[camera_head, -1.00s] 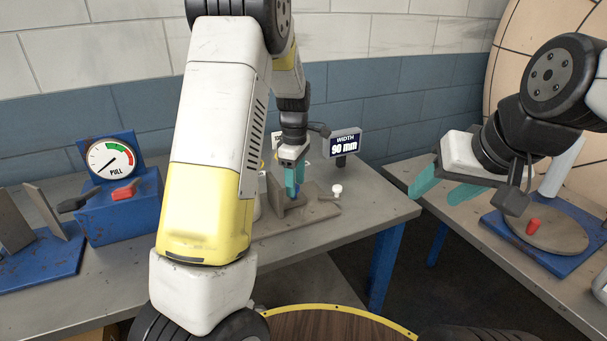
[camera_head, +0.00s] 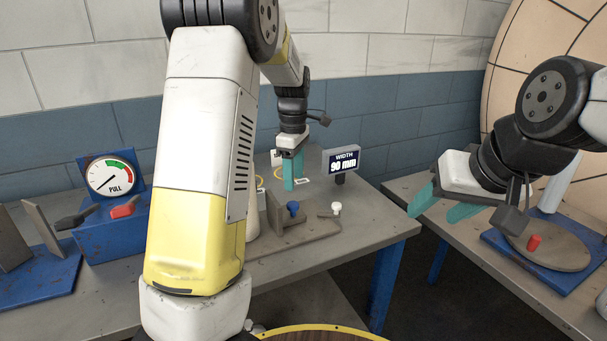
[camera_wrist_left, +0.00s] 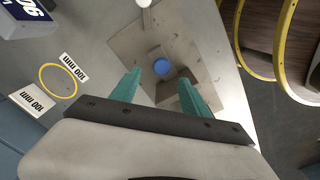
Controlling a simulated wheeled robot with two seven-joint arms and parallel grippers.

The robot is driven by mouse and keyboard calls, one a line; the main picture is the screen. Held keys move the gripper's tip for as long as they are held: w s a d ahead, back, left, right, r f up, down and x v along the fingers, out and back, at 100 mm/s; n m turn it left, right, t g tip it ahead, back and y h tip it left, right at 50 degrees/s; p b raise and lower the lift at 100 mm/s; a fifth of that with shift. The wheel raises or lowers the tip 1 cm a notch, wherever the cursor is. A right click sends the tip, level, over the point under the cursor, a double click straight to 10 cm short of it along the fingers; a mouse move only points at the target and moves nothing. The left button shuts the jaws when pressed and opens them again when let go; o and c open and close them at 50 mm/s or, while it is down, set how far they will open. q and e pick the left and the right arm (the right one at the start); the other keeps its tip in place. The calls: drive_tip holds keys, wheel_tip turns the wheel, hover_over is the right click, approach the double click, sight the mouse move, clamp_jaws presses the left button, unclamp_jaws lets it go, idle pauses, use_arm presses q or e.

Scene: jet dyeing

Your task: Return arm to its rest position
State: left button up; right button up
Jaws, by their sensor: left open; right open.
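My left gripper (camera_head: 293,170) has teal fingers and hangs pointing down above the left table, over and slightly behind the grey fixture (camera_head: 290,233). Its fingers are empty. In the left wrist view the open fingers of the left gripper (camera_wrist_left: 160,93) stand apart, with the blue knob (camera_wrist_left: 162,67) of the fixture visible between and beyond them. The blue knob also shows in the head view (camera_head: 293,208), clear below the fingers. My right gripper (camera_head: 437,203) is at the right, in the air between the two tables, with its teal fingers apart and empty.
A width display (camera_head: 342,160) reading 90 mm stands right of the left gripper. A white knob (camera_head: 336,208) is on the fixture's right. A pull gauge (camera_head: 110,177) stands at left. A turntable with a red peg (camera_head: 534,242) is at right. Yellow-rimmed rings (camera_wrist_left: 282,40) show in the wrist view.

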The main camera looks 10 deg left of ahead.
use_arm(q)
drive_tip(key=s+r+m+t+h, duration=0.1)
drive_tip(key=s+r+m+t, duration=0.1)
drive_tip(key=s+r+m, duration=0.4)
drive_tip(key=s+r+m+t+h, duration=0.1)
drive_tip(key=s+r+m, duration=0.25)
drive_tip(key=s, duration=0.45)
drive_tip(key=s+r+m+t, duration=0.1)
drive_tip(key=s+m+t, duration=0.2)
drive_tip(key=s+m, duration=0.4)
drive_tip(key=s, duration=0.5)
drive_tip(key=shift+s, duration=0.15)
